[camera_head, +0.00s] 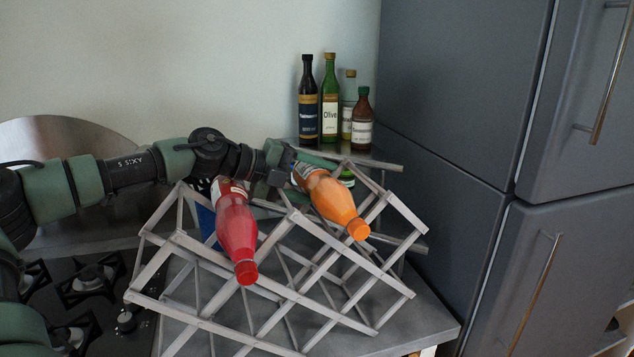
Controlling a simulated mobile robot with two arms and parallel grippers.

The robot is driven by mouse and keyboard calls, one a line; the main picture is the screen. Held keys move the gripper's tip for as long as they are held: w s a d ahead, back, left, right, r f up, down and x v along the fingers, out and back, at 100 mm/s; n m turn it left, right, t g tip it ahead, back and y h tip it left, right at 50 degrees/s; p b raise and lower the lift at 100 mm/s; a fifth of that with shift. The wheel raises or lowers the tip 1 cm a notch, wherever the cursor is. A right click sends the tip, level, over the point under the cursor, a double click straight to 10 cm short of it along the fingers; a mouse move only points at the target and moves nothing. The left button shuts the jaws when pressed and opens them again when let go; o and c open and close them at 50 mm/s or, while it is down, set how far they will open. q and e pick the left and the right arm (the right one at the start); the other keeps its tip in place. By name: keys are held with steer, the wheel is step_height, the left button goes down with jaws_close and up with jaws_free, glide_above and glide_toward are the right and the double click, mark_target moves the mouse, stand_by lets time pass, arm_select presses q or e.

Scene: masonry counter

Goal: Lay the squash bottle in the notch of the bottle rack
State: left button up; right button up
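An orange bottle (335,200), which I take to be the squash bottle, lies tilted over the upper right of the grey slatted bottle rack (205,258). Its orange cap points down toward the front right. My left gripper (297,167) is at its labelled rear end, with fingers on both sides, and looks shut on it. I cannot tell whether the bottle touches the notch under it. A red bottle (236,225) lies in the rack to the left, cap toward the front. My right gripper is not in view.
Several upright bottles, among them a green olive bottle (329,100), stand at the back against the wall. A hob (95,285) is at the left. A tall grey fridge (465,100) closes off the right. Some bare counter (415,320) shows at the front right.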

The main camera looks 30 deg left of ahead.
arm_select(q)
steer(key=o, duration=0.4)
steer(key=shift+r, duration=0.2)
steer(key=shift+o, duration=0.2)
steer(key=shift+f, duration=0.2)
step_height(320, 180, up, 20)
steer(key=b, duration=0.2)
steer(key=shift+r, duration=0.1)
